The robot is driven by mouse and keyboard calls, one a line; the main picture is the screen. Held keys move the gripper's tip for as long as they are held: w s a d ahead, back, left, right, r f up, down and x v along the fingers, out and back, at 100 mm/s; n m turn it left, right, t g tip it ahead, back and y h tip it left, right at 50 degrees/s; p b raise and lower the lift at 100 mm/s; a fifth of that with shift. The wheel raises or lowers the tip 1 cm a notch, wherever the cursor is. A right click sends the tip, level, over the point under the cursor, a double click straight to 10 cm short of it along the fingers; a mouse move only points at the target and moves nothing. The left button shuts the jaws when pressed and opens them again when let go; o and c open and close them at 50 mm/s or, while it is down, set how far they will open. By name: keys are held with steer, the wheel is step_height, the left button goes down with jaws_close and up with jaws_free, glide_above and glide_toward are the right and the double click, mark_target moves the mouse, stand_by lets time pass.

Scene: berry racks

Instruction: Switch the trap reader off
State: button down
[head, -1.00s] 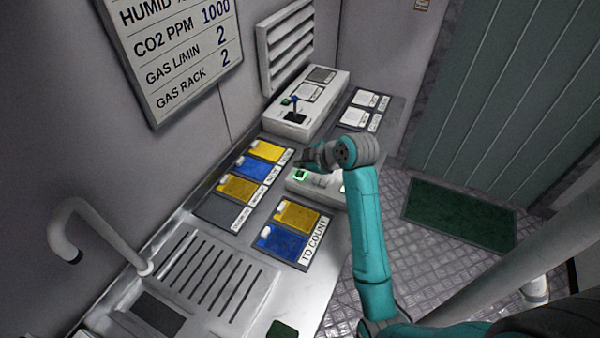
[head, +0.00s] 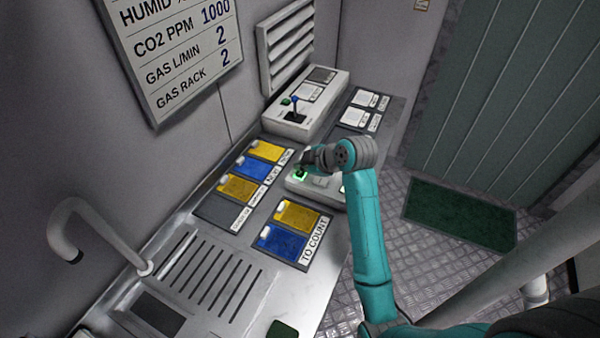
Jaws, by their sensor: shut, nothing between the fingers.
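A low white box (head: 320,185) with a lit green button (head: 300,175) sits on the counter under my arm. I cannot read which one is labelled as the trap reader. My gripper (head: 307,160) is shut and empty, just above and behind the lit green button. Its fingertips are small and dark, so I cannot tell whether they touch the box. My wrist and arm hide the right part of the box.
Yellow and blue cards lie in a labelled holder (head: 240,213) to the left and in the TO COUNT holder (head: 312,243) in front. A grey panel with white cards (head: 355,117) lies behind. A bent pipe (head: 100,225) rises at the left. The wall is close behind the counter.

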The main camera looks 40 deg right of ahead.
mark_target(302, 174)
steer(key=shift+f, duration=0.1)
stand_by(0.6)
steer(key=shift+f, duration=0.3)
steer(key=shift+f, duration=0.5)
stand_by(0.8)
steer(key=shift+r, duration=0.9)
steer(key=shift+r, duration=0.1)
steer(key=shift+r, duration=2.45)
steer(key=shift+s, duration=0.1)
